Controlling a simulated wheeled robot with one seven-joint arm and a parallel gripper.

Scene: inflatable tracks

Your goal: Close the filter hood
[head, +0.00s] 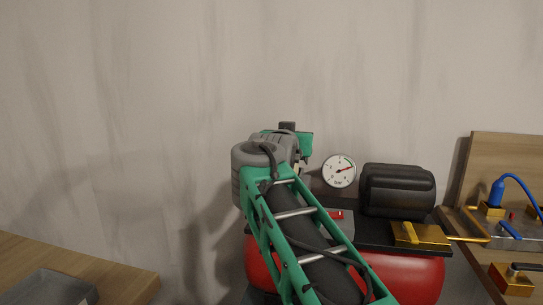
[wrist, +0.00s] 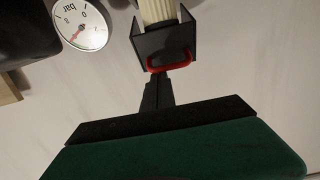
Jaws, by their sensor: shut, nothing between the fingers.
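The filter hood (wrist: 150,48) is a dark grey open box with a red handle (wrist: 171,64), at the top middle of the wrist view. A cream pleated filter element (wrist: 158,10) shows uncovered beside it. My gripper (wrist: 156,82) is shut and empty, its black fingers pointing at the hood. The fingertips appear just below the red handle in the picture; I cannot tell whether they touch the hood. In the head view my arm hides the fingertips, and I cannot make out the hood there.
A red compressor tank (head: 415,279) stands under my arm, with a black motor (head: 398,190) and a brass block (head: 420,235) on top. A pressure gauge (head: 339,171) is near my wrist and also shows in the wrist view (wrist: 80,25). A wooden board with fittings (head: 490,165) is at right.

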